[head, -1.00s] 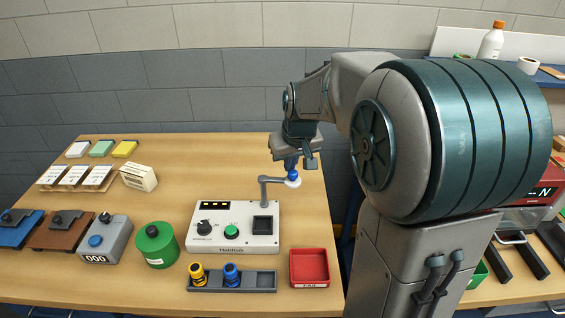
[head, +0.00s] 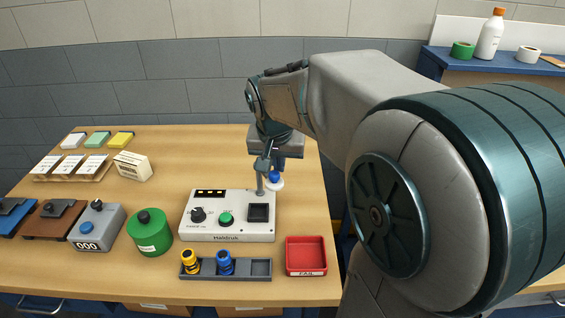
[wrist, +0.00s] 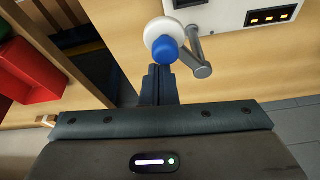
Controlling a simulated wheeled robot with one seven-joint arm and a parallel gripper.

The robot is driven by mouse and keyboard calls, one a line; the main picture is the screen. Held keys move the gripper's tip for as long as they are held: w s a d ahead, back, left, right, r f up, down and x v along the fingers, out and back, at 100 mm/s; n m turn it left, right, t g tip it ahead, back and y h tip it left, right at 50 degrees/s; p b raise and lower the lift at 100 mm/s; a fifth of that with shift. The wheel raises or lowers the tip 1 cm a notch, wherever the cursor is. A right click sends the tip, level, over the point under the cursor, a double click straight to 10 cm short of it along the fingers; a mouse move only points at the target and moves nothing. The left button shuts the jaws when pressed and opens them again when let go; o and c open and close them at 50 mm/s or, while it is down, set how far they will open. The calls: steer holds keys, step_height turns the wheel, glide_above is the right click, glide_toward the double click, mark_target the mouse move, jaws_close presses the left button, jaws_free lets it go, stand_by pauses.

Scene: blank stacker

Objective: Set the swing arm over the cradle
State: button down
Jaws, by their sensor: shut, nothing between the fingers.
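The white device (head: 228,232) stands on the wooden bench, with the square dark cradle (head: 258,212) at its right end. The cradle's dark edge also shows at the top of the wrist view (wrist: 183,3). The grey swing arm (wrist: 197,53) stands on a post at the device's back right. Its white end (head: 276,185) with a blue knob (head: 274,176) hangs off to the right of the device, not over the cradle. My gripper (wrist: 159,72) is shut and empty, its fingertips right beside the blue knob; I cannot tell whether they touch.
A red tray (head: 306,251) lies to the front right, and a grey rack (head: 225,271) with yellow and blue plugs lies in front of the device. A green canister (head: 149,232) stands to the left. The bench's right edge is close to the swing arm.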

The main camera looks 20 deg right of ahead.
mark_target(267, 179)
steer(key=m, duration=0.1)
steer(key=a+m+b, duration=0.1)
steer(key=shift+s+a+f+m+g+h, duration=0.1)
steer(key=shift+s+a+m+g+h, duration=0.1)
steer(key=shift+s+m+g+h, duration=0.15)
steer(key=m, duration=0.1)
steer(key=a+m+b, duration=0.1)
steer(key=m, duration=0.1)
steer(key=shift+g+h, duration=0.25)
steer(key=shift+h, duration=0.1)
steer(key=shift+a+b, duration=0.6)
steer(key=shift+a, duration=0.2)
steer(key=d, duration=0.1)
steer(key=d+r, duration=0.1)
steer(key=d, duration=0.2)
steer(key=shift+w+r, duration=0.2)
steer(key=shift+w, duration=0.1)
steer(key=w+v, duration=0.1)
steer(key=v, duration=0.7)
steer(key=shift+a+r+p, duration=0.3)
steer(key=shift+a+r, duration=0.1)
steer(key=shift+a, duration=0.05)
